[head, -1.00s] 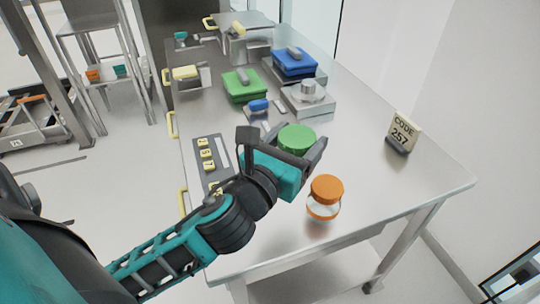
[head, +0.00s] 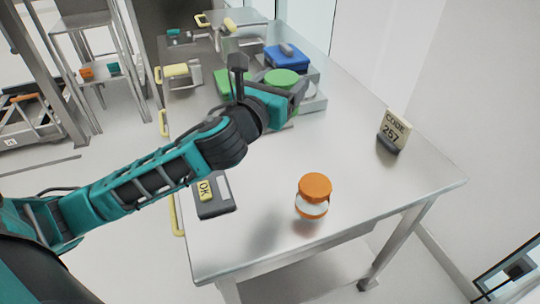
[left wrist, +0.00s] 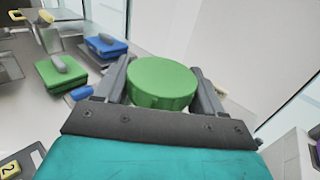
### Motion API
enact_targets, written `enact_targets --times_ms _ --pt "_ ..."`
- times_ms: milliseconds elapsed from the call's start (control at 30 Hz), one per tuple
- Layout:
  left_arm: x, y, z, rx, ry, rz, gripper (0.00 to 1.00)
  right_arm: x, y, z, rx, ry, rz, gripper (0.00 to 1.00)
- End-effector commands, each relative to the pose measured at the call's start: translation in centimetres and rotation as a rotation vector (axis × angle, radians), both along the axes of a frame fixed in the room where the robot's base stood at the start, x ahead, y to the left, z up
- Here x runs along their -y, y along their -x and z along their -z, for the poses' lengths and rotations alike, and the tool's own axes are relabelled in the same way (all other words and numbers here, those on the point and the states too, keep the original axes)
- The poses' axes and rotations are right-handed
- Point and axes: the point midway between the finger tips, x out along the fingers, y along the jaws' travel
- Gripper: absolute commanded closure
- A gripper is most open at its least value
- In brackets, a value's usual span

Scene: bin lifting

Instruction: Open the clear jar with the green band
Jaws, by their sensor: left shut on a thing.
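A round green lid (head: 281,77) sits between the fingers of my left gripper (head: 295,88), over the far part of the steel table. In the left wrist view the green lid (left wrist: 162,80) lies between the two grey fingers, its flat top toward the camera. My left gripper (left wrist: 162,88) is shut on it. The fingers and the lid hide whatever is beneath, so I cannot tell whether a clear jar is attached. A clear jar with an orange lid and orange band (head: 312,205) stands upright near the front of the table. My right gripper is not in view.
A blue lidded bin (head: 287,57) and a partly hidden green bin (head: 223,84) stand at the back. A grey scale (head: 316,98) is behind my gripper. A CODE 257 sign (head: 394,131) stands at right. The table's middle is clear.

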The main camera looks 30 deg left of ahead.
Motion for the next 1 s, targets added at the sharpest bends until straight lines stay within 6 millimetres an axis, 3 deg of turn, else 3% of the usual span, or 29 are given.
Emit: enact_targets --times_ms 267,467,567,800,1000 --pt "-3.3 -2.9 -3.2 0.005 -0.006 -0.059 1.00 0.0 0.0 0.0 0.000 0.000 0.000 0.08" --pt "-4.2 -3.5 -3.1 -0.001 -0.001 -0.075 1.00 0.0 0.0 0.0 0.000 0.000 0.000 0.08" --pt "-4.2 -3.5 -1.2 -0.005 0.000 -0.077 1.00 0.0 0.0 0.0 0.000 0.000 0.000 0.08" --pt "-4.2 -3.4 5.3 -0.008 0.001 -0.078 1.00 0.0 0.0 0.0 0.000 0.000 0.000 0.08" --pt "-4.2 -3.5 10.3 -0.001 -0.001 -0.076 1.00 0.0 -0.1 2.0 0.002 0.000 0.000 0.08"
